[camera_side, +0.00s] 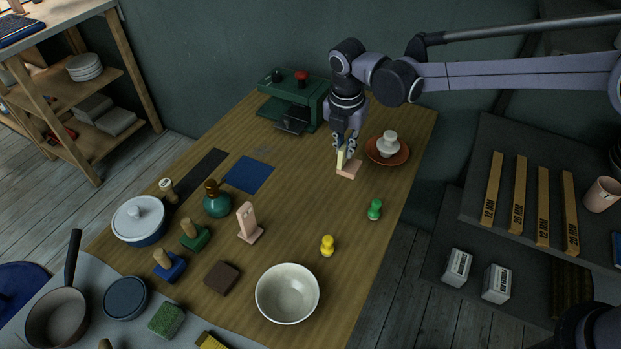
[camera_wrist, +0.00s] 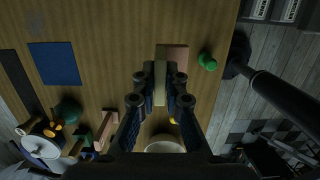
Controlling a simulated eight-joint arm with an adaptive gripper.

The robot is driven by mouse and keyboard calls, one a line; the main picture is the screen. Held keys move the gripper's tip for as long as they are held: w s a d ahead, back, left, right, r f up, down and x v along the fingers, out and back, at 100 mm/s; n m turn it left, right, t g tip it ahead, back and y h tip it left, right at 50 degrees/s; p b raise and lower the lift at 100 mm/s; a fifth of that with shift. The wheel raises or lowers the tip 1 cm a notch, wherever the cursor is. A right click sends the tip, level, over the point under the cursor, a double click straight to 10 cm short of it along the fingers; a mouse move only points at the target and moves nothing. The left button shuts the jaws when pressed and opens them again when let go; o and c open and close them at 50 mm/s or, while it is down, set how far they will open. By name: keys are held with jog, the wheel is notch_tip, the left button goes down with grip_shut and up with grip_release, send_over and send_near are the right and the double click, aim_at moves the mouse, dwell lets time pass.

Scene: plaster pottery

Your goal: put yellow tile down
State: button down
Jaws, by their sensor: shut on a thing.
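My gripper (camera_side: 345,147) points straight down over the far right part of the wooden table. It is shut on the pale yellow tile (camera_side: 341,160), which stands upright between the fingers. In the wrist view the tile (camera_wrist: 160,84) shows as a narrow pale strip between the fingertips. A flat pinkish block (camera_side: 349,170) lies just below and beside the tile; it also shows in the wrist view (camera_wrist: 176,53). I cannot tell whether the tile touches the block or the table.
An orange saucer with a white cup (camera_side: 388,142) stands close to the right. A green machine (camera_side: 290,95) is behind on the left. A green peg (camera_side: 375,210), yellow peg (camera_side: 327,246) and white bowl (camera_side: 287,294) are nearer. A blue mat (camera_side: 248,174) lies left, with bare table between.

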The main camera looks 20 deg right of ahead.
jog(key=shift+s+a+f, duration=0.15)
jog(key=shift+a+f, duration=5.15)
jog(key=shift+a, duration=0.25)
jog(key=shift+f, duration=0.1)
jog(key=c, duration=1.4)
grip_release()
